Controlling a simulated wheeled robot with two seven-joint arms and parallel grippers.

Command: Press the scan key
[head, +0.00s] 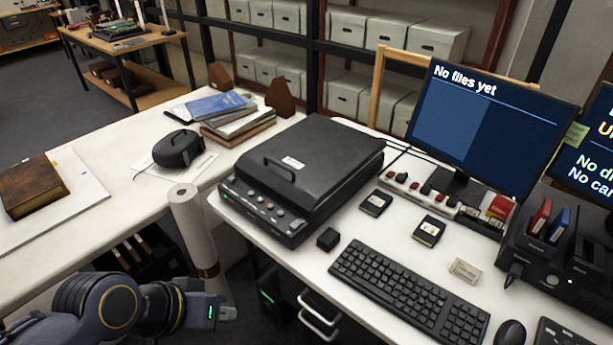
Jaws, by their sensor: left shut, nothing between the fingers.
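A black flatbed scanner (318,150) stands on the white desk with its lid closed. Its front panel (262,207) carries several small round keys. Their labels are too small to read, so I cannot tell which is the scan key. My left gripper (229,313) is at the lower left, shut and empty. It is in front of the desk's near edge, below and apart from the scanner panel. My right gripper is not in view.
A paper roll (189,225) stands upright between my left gripper and the scanner's left side. A small black block (328,238) and a keyboard (408,290) lie right of the panel. A monitor (485,125) stands behind. Drawer handles (318,318) jut out below the desk.

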